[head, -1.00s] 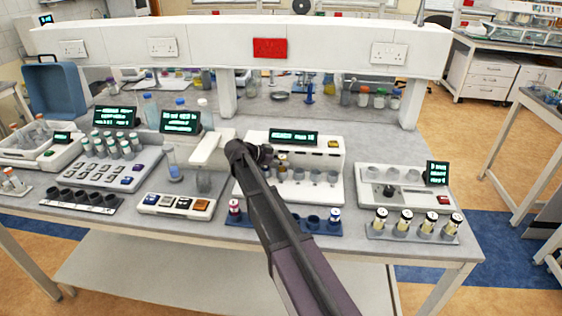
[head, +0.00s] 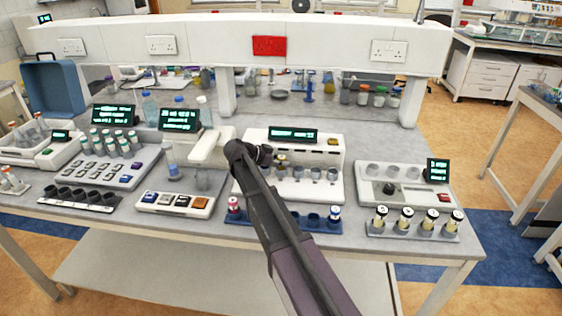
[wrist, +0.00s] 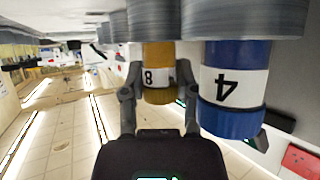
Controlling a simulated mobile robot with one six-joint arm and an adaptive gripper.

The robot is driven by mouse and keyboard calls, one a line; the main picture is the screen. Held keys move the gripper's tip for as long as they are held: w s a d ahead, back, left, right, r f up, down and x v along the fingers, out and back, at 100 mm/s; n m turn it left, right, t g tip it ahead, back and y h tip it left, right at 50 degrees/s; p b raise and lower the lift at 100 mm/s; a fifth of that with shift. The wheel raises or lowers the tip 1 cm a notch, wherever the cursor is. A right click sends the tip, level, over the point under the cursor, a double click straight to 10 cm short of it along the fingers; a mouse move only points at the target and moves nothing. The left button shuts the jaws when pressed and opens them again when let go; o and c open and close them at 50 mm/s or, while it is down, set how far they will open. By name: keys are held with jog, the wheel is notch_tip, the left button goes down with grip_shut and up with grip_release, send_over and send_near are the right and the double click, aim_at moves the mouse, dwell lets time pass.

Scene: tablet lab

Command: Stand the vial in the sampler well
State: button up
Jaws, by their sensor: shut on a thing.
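My gripper (wrist: 158,95) is shut on a yellow vial (wrist: 158,53) with a white label reading 8. The wrist picture is upside down. The vial's lower end meets a grey ribbed well (wrist: 153,20); I cannot tell if it is seated. A blue vial (wrist: 235,65) labelled 4 stands in the neighbouring well, close beside it. In the head view my gripper (head: 264,154) is at the left part of the white unit (head: 337,187) with a row of grey wells. A small yellowish vial top (head: 282,159) shows just right of my gripper.
A blue rack (head: 290,222) in front holds a red-banded vial (head: 233,207) and a blue-banded vial (head: 334,214).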

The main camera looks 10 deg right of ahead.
jog(key=shift+s+f+b, duration=0.25)
jog(key=shift+f+b, duration=0.15)
jog(key=shift+b, duration=0.1)
jog(key=o, duration=1.1)
jog(key=shift+r, duration=0.2)
